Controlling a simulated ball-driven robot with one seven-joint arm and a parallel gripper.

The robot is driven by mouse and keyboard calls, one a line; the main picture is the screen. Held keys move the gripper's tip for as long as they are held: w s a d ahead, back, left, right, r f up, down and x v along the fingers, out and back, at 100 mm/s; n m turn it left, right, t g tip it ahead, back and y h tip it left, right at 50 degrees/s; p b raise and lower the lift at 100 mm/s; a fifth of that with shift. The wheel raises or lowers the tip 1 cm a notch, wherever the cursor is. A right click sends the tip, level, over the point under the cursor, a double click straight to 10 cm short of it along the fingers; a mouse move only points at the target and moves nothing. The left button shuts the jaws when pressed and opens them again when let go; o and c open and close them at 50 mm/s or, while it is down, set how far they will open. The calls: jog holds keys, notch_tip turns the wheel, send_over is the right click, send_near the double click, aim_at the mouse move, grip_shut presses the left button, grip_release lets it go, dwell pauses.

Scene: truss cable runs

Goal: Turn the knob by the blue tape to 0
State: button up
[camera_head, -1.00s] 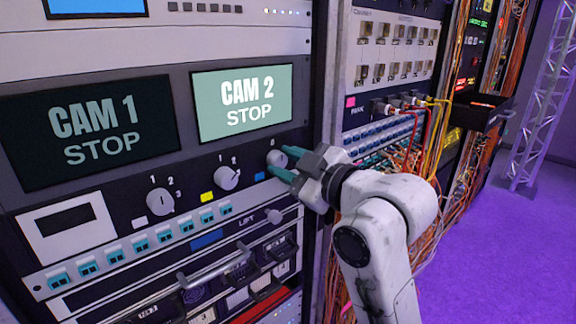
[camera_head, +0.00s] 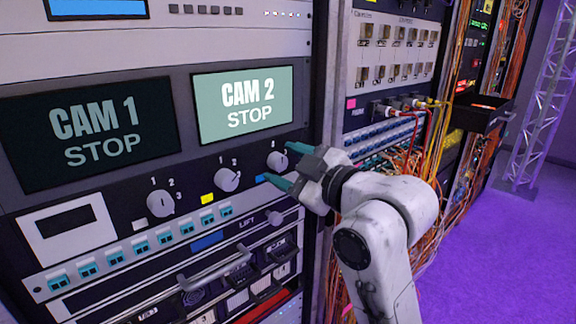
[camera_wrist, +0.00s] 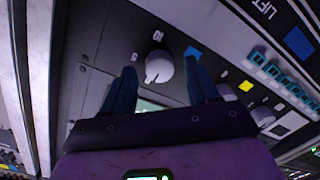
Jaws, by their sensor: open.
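The round white knob (camera_head: 277,161) by the blue tape is the rightmost of three on the dark panel. The blue tape (camera_head: 261,177) lies below and left of it, partly behind a finger. My gripper (camera_head: 280,164) is open, one teal finger above right of the knob and one below. In the wrist view the knob (camera_wrist: 160,64) shows between the fingertips, with the blue tape (camera_wrist: 192,52) beside it. A dark mark on the knob points toward the lower left of the wrist view. Whether the fingers touch the knob, and its number labels, I cannot tell clearly.
A middle knob (camera_head: 227,179) by yellow tape (camera_head: 207,198) and a left knob (camera_head: 160,203) share the panel. A row of teal switches (camera_head: 143,247) runs below. The CAM 2 screen (camera_head: 243,103) is above. Cables hang on the right rack.

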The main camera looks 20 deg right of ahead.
jog(key=p+v, duration=0.7)
jog(key=v, duration=0.3)
jog(key=shift+s+d+p, duration=0.15)
jog(key=shift+s+p, duration=0.15)
jog(key=shift+s, duration=0.05)
dwell(0.5)
